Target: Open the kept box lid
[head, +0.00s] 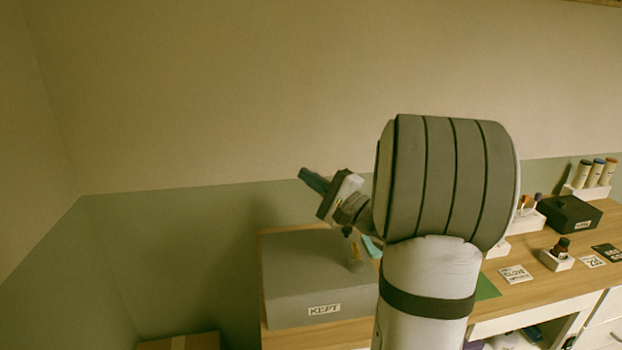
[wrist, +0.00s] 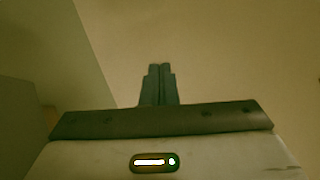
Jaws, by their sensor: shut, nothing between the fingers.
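The kept box (head: 310,275) is a large grey box with a white "KEPT" label on its front, at the left end of the wooden table. Its lid looks closed, with a small tan knob (head: 355,254) on top near the right side. My gripper (head: 304,173) is above and behind the box, pointing up and to the left, apart from it. In the wrist view my gripper (wrist: 160,68) has its two dark fingers together, with nothing between them and only bare wall beyond. My arm hides part of the table right of the box.
On the table's right side are a small black box (head: 570,214), a brown bottle (head: 562,246) in a white holder, several cards and a rack of tubes (head: 596,174). A green mat (head: 487,288) is partly hidden by my arm. The wall stands behind.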

